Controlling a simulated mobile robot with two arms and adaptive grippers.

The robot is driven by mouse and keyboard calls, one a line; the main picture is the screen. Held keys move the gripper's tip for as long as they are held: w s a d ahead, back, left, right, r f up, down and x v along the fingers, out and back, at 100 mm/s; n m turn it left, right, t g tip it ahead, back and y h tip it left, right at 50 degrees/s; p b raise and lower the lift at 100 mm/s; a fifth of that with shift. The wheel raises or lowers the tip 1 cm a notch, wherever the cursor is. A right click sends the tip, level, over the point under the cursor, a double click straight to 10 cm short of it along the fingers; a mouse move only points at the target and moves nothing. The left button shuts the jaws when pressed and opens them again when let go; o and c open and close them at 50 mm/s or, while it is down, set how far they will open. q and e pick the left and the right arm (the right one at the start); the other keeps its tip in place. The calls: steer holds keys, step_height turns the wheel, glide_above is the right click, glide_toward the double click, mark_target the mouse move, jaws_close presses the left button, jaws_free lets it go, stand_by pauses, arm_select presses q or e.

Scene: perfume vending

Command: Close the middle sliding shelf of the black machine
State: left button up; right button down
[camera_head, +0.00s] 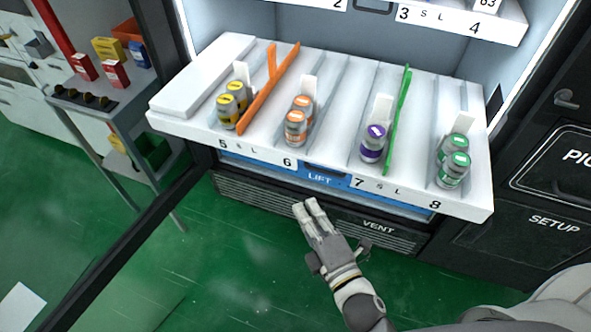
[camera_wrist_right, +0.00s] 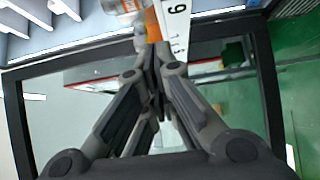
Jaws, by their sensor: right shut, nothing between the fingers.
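The white sliding shelf (camera_head: 225,135) of the black machine (camera_head: 535,215) is pulled out, with numbers 5 to 8 along its front edge. It carries yellow, orange, purple and green-labelled cans. My right gripper (camera_head: 308,205) is shut and empty. In the head view its tips show just below the shelf front, over the vent area near the LIFT label. In the right wrist view the shut fingers (camera_wrist_right: 152,48) point toward the numbered shelf edge (camera_wrist_right: 178,22); contact cannot be told. My left gripper is not in view.
An open dark-framed door (camera_head: 130,255) extends at the left. Behind it stands a grey side table (camera_head: 145,95) with small red and yellow boxes. An upper shelf (camera_head: 455,22) sits inside the machine. Orange (camera_head: 262,98) and green (camera_head: 397,125) dividers stand on the sliding shelf.

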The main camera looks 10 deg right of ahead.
steer(key=p, duration=0.2)
glide_toward(289, 154)
steer(key=a, duration=0.3)
steer(key=w, duration=0.1)
steer(key=w+d, duration=0.1)
steer(key=w, duration=0.1)
steer(key=w+d, duration=0.1)
steer(key=shift+w+f+p, duration=0.1)
steer(key=shift+w+p, duration=0.15)
steer(key=shift+p, duration=0.1)
